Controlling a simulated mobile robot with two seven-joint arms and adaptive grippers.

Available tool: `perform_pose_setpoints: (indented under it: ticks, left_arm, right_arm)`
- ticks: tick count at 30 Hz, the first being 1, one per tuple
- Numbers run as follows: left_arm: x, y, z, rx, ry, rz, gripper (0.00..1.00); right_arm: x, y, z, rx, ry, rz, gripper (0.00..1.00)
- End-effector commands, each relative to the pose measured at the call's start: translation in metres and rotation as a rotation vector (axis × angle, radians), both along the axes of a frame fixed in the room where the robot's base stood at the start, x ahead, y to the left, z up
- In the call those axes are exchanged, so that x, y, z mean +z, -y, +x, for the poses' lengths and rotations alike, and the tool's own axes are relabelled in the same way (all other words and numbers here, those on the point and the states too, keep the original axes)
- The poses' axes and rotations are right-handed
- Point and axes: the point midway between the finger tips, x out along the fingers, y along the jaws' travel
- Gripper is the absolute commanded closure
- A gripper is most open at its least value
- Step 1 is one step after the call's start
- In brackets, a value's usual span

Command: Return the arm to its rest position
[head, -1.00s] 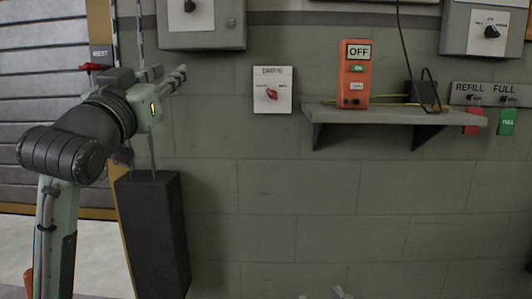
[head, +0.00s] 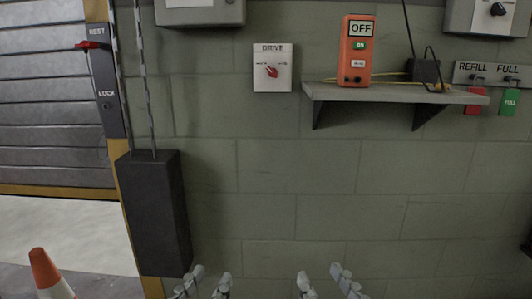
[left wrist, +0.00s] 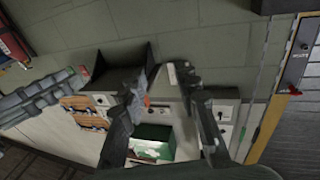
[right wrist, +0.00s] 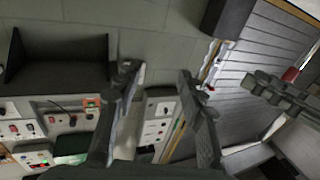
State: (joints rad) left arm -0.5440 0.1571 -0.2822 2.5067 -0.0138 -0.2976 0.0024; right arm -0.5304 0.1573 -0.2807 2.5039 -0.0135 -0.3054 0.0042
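My left gripper (head: 206,284) is low at the bottom edge of the head view, its two fingertips apart. My right gripper (head: 322,282) is beside it to the right, also with fingertips apart. In the left wrist view, the left gripper (left wrist: 164,82) has spread fingers with nothing between them. In the right wrist view, the right gripper (right wrist: 157,72) is likewise spread and empty. Both grippers are clear of the wall. Most of both arms is out of the head view.
A post panel (head: 104,75) marked REST and LOCK has a red lever (head: 87,45) at REST. A dark box (head: 155,215) stands below. An orange OFF box (head: 357,60) sits on a wall shelf (head: 400,94). A cone (head: 48,272) is lower left.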

Motion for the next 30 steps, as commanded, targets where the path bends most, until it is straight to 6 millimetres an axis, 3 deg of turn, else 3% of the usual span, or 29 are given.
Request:
perform_pose_setpoints:
  ticks: [5,11,14,19,24,30]
  left_arm:
    - [-0.056,-0.017,0.014,0.036,-0.209,0.096,0.69]
    - [-0.131,-0.049,0.010,0.089,-0.485,0.204,0.69]
    - [-0.175,-0.076,-0.005,0.128,-0.670,0.268,0.69]
    - [-0.247,-0.134,-0.057,0.210,-1.035,0.372,0.69]
    - [-0.281,-0.170,-0.104,0.263,-1.267,0.422,0.69]
    - [-0.291,-0.180,-0.118,0.279,-1.332,0.434,0.69]
  right_arm:
    - [-0.058,0.016,0.012,-0.035,-0.213,-0.094,0.60]
    - [-0.133,0.049,0.007,-0.089,-0.490,-0.202,0.60]
    - [-0.177,0.076,-0.008,-0.129,-0.674,-0.266,0.60]
    - [-0.248,0.134,-0.060,-0.212,-1.037,-0.369,0.60]
    - [-0.282,0.170,-0.107,-0.265,-1.269,-0.419,0.60]
    - [-0.292,0.180,-0.121,-0.280,-1.336,-0.431,0.60]
